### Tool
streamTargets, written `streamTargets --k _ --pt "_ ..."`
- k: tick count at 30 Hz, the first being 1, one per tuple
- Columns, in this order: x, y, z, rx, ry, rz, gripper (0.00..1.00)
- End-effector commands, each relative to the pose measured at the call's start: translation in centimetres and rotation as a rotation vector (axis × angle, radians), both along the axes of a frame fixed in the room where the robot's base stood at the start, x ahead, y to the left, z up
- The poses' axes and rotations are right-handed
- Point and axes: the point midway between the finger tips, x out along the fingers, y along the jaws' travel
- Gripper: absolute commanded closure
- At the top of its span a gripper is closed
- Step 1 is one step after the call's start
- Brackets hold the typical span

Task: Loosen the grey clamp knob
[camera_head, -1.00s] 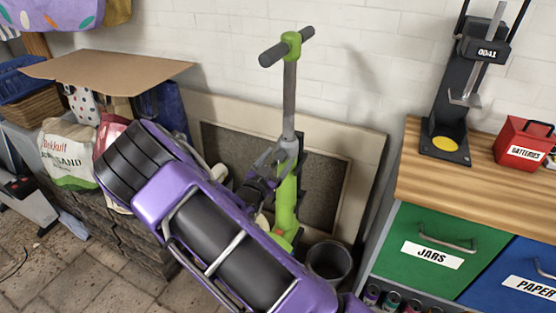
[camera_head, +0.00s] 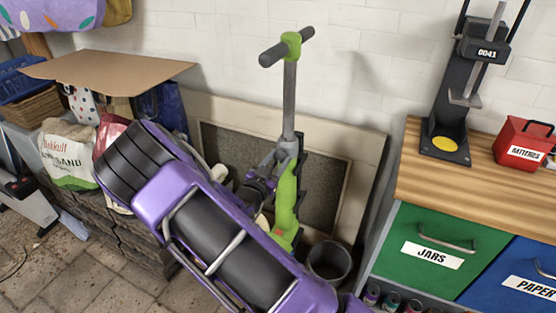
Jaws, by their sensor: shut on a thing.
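A green scooter (camera_head: 286,197) stands upright against a framed panel. Its grey tube (camera_head: 289,100) rises to a T-shaped handlebar with a green centre and dark grips. My gripper (camera_head: 279,157) is at the joint where the grey tube meets the green lower post. It reaches in from the lower left, past my large purple arm. Its fingers are shut on a small grey part there, which looks like the clamp knob. The fingers and wrist hide most of the knob, so its turn cannot be read.
A dark bin (camera_head: 329,262) stands right of the scooter's foot. A wooden workbench (camera_head: 404,170) with a black press (camera_head: 459,100) and a red batteries box (camera_head: 524,143) is at the right.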

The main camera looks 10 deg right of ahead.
Motion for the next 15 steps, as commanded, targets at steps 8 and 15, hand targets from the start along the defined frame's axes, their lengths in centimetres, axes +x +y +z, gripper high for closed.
streamTargets --k 8,15 --pt "0.02 0.03 0.03 -0.144 0.105 0.001 1.00" --pt "0.06 0.07 0.07 -0.327 0.237 0.003 1.00"
